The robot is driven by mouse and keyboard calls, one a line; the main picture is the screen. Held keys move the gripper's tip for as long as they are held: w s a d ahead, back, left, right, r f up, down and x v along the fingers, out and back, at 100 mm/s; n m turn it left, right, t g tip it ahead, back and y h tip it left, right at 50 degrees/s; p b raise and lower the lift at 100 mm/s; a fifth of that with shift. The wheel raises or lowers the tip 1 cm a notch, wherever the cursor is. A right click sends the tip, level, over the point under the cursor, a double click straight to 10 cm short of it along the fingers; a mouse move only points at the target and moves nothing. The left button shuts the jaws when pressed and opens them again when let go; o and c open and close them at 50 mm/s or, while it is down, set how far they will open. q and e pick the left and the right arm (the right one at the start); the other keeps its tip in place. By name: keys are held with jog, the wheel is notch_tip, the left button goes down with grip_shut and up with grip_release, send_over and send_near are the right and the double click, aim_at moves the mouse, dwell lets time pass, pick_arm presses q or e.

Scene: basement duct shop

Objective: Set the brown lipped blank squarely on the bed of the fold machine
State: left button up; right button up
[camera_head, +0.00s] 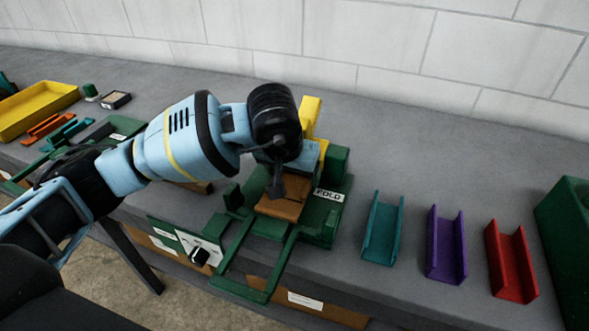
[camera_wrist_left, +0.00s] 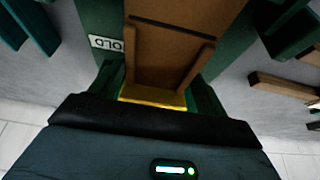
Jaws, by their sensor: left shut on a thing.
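The brown lipped blank (camera_head: 283,207) is at the bed of the green fold machine (camera_head: 322,217), which bears a FOLD label. My left gripper (camera_head: 278,188) reaches down over the blank and is shut on it. In the left wrist view the blank (camera_wrist_left: 168,58) shows its raised side lips, with a yellow part (camera_wrist_left: 152,97) of the machine at its end. It looks roughly in line with the bed. I cannot tell whether it rests flat there, as my gripper and wrist hide part of it. My right gripper is out of view.
Teal (camera_head: 382,228), purple (camera_head: 446,245) and red (camera_head: 511,262) channels stand to the right, before a large green box (camera_head: 568,250). A yellow tray (camera_head: 38,108) is at the far left. A panel with a black knob (camera_head: 199,256) is on the bench front.

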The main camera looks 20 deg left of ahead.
pick_arm(q)
jog(key=shift+w+f, duration=0.1)
jog(key=shift+w+a+f, duration=0.1)
jog(key=shift+w+f, duration=0.05)
jog(key=shift+f, duration=0.05)
jog(key=o, duration=0.8)
jog(key=shift+o, duration=1.4)
jog(key=shift+r, duration=0.1)
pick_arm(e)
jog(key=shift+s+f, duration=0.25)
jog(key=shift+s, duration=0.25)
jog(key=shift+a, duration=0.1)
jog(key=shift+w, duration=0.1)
